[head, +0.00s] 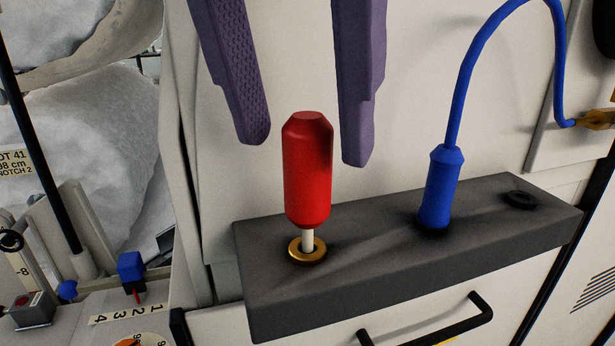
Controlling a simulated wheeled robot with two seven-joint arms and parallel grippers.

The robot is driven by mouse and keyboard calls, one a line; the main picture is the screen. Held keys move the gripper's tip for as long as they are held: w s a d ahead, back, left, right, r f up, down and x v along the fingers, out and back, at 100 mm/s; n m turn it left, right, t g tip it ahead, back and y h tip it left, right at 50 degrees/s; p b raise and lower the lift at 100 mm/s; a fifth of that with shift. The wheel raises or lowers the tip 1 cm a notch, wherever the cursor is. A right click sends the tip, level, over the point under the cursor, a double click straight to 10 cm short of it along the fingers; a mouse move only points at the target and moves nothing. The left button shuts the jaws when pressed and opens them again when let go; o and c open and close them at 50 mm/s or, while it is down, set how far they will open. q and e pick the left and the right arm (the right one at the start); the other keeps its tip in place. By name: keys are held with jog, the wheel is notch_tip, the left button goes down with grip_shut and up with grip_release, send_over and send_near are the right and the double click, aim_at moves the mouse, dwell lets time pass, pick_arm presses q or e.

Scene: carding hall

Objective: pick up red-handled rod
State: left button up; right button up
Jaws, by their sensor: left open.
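The red-handled rod (307,172) stands upright, its pale shaft going down into a brass-rimmed hole in a dark grey block (400,293). The shaft's lower end is hidden in the hole. My left gripper (308,155) comes down from the top of the head view with two purple fingers. It is open and empty. Its fingertips are on either side of the red handle's upper part in the picture, with a visible gap on both sides. I cannot tell whether the fingers are at the handle's depth. My right gripper is not in view.
A blue plug (438,188) with a looping blue cable stands in the same block, right of the rod. An empty dark ring (519,199) lies further right. A black drawer handle (440,327) juts out below. White fluffy bales (90,130) and a control panel are at left.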

aim_at(308, 168)
pick_arm(q)
jog(key=x, duration=0.4)
jog(key=shift+s+f, duration=0.1)
jog(key=shift+f, duration=0.3)
jog(key=shift+d, duration=0.1)
grip_shut()
jog(key=shift+r, duration=0.1)
